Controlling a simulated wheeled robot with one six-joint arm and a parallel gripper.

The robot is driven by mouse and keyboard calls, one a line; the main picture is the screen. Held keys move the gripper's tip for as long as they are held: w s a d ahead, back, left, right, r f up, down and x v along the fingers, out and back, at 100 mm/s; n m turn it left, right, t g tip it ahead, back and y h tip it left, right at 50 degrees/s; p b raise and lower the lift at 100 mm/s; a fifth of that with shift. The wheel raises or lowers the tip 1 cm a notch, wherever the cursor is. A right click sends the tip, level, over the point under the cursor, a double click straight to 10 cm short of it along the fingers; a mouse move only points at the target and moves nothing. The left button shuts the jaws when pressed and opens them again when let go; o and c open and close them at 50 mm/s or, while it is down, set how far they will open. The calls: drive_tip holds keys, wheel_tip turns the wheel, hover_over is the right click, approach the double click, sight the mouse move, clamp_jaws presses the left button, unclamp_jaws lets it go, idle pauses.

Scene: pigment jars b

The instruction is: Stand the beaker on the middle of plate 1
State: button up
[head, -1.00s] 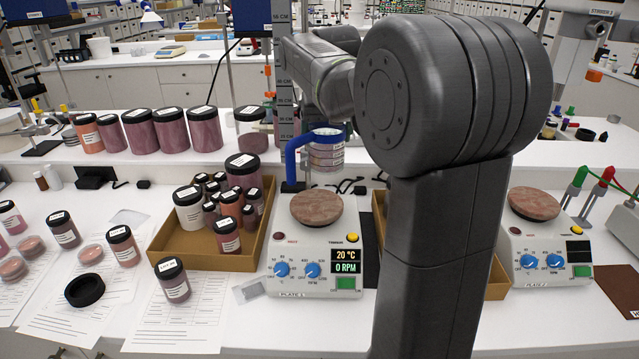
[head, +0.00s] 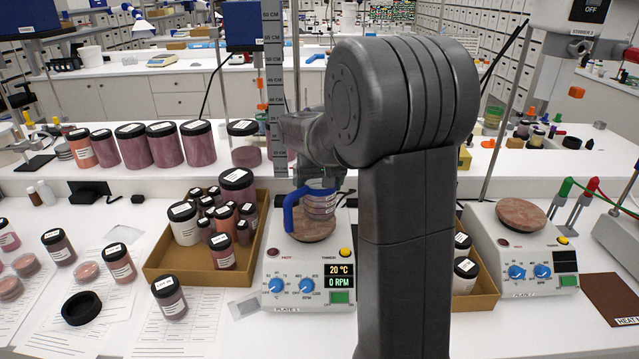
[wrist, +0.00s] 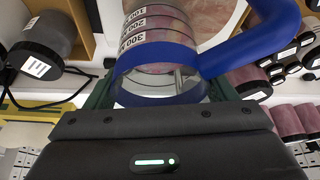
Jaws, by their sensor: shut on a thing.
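The beaker (head: 320,204) is clear, with dark markings, a blue band and a blue handle (head: 295,208). In the head view it is low over plate 1 (head: 312,235), a round reddish stone-like top on a white hotplate. I cannot tell whether its base touches the plate. My gripper (head: 322,187) is shut on the beaker, partly hidden by my arm. In the wrist view the beaker (wrist: 150,22) stands between the fingers of my gripper (wrist: 162,90), with the blue handle (wrist: 255,45) to the right. The mottled plate shows beyond the beaker.
A cardboard tray (head: 190,278) of dark-lidded jars is left of the hotplate. Another tray (head: 487,290) with jars is to its right, partly behind my arm. A second hotplate (head: 535,265) stands further right. A tall ruler stand (head: 274,80) rises behind plate 1.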

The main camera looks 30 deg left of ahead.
drive_tip(key=shift+r, duration=0.1)
drive_tip(key=shift+f, duration=0.2)
drive_tip(key=o, duration=1.3)
drive_tip(key=shift+c, duration=0.2)
drive_tip(key=shift+r, duration=0.15)
drive_tip(key=shift+r, duration=0.35)
drive_tip(key=b+v, duration=0.1)
drive_tip(key=v, duration=1)
drive_tip(key=shift+s+d+r, duration=0.15)
drive_tip(key=shift+d, duration=0.1)
